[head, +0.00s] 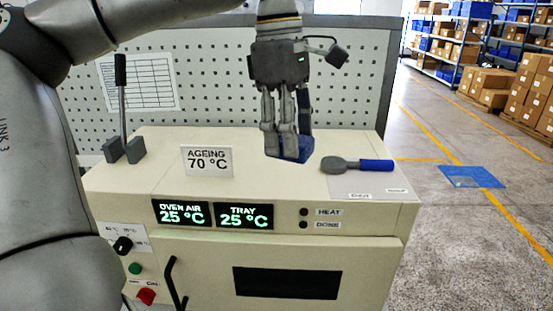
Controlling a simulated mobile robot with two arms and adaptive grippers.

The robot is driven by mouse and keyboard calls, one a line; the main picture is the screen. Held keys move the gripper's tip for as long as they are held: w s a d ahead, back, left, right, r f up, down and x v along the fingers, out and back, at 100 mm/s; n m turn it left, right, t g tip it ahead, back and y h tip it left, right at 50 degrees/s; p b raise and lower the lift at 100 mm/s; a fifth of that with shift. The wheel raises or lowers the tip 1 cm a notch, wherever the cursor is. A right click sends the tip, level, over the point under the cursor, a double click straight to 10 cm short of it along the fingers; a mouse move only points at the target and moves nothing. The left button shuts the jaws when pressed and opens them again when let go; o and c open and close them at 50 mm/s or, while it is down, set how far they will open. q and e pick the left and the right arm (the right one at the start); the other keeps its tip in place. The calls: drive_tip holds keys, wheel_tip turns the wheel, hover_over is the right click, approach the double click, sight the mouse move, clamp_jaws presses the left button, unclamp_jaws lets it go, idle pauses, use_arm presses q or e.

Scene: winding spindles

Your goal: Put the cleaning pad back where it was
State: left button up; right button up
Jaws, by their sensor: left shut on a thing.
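My left gripper (286,131) hangs down from the top over the back of the cream oven's top. It is shut on a blue block-like thing, which I take for the cleaning pad (288,149). The pad shows below and between the fingers, and the fingers hide part of it. I cannot tell whether its underside touches the oven top (262,178). My right gripper is not in view.
A tool with a blue handle (376,166) lies on a pale labelled mat (352,184) at right. A sign (207,160) reads "AGEING 70 °C". An upright lever (121,95) stands at left. A perforated panel (215,85) rises behind. The oven top's middle front is clear.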

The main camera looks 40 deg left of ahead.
sight(277, 179)
use_arm(q)
drive_tip(key=w+a+f+p, duration=0.1)
drive_tip(key=a+f, duration=0.1)
drive_tip(key=w+a+f+p, duration=0.2)
drive_tip(key=a, duration=0.1)
drive_tip(key=w+a+f+p, duration=0.1)
drive_tip(key=w+a+f, duration=0.1)
drive_tip(key=shift+a+p, duration=0.2)
drive_tip(key=shift+p, duration=0.1)
drive_tip(key=shift+w+a+f+p, duration=0.15)
drive_tip(key=shift+a+f, duration=0.1)
drive_tip(key=shift+f, duration=0.25)
drive_tip(key=shift+w+a+f+p, duration=0.15)
drive_tip(key=shift+a+f, duration=0.1)
drive_tip(key=shift+f, duration=0.2)
drive_tip(key=shift+a+f, duration=0.1)
drive_tip(key=shift+f, duration=0.1)
wheel_tip(277, 179, down, 2)
drive_tip(key=shift+f+p, duration=0.2)
drive_tip(key=shift+p, duration=0.5)
drive_tip(key=shift+w+a+f, duration=0.15)
drive_tip(key=shift+f, duration=0.3)
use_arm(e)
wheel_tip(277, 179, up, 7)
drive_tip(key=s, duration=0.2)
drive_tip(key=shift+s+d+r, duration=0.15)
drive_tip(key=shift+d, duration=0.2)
